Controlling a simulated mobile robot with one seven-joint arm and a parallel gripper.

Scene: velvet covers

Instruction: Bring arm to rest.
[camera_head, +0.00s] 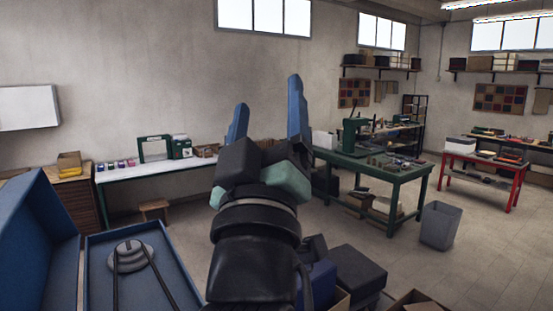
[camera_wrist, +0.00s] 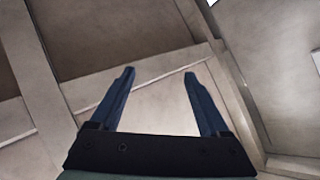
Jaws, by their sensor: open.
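My gripper (camera_head: 267,115) stands raised in the middle of the head view, with its two blue fingers pointing up and spread apart. It is open, and nothing shows between the fingers. In the wrist view my gripper (camera_wrist: 160,95) also shows open and empty, against pale beams and darker panels. My black arm link below it fills the lower middle of the head view and hides part of the floor.
A blue box (camera_head: 97,260) holding a round grey piece is close at lower left. A white-topped bench (camera_head: 125,174) runs along the wall. A green table (camera_head: 405,177), a grey bin (camera_head: 440,225) and a red table (camera_head: 492,165) stand at right.

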